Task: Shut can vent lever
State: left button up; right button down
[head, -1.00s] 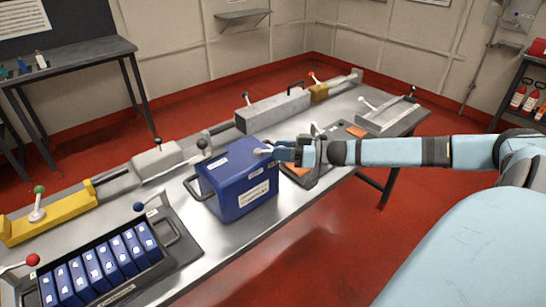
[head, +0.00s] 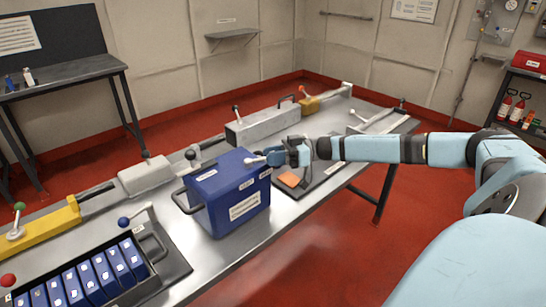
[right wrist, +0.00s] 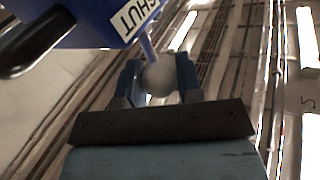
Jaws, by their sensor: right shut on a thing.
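The blue can (head: 228,195) stands on the metal bench, with white labels on its sides. Its pale vent lever (head: 254,160) is at the top right edge of the can. My right gripper (head: 272,156) reaches in from the right at that edge. In the right wrist view the lever's round grey knob (right wrist: 158,78) sits between the two blue fingers, and the gripper is shut on it. My left gripper is not in view.
A black tray (head: 178,268) of blue batteries lies at the front left. A yellow fixture (head: 45,228), a grey block (head: 262,127) and several levers line the bench's back. An orange pad (head: 290,180) lies right of the can. The bench front edge is clear.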

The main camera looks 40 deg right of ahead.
jog(key=c, duration=1.1)
grip_release()
jog(key=o, duration=0.3)
jog(key=shift+w, duration=0.1)
jog(key=shift+d, duration=0.2)
jog(key=v, duration=1.3)
jog(key=shift+s+d, duration=0.2)
jog(key=shift+s, duration=0.05)
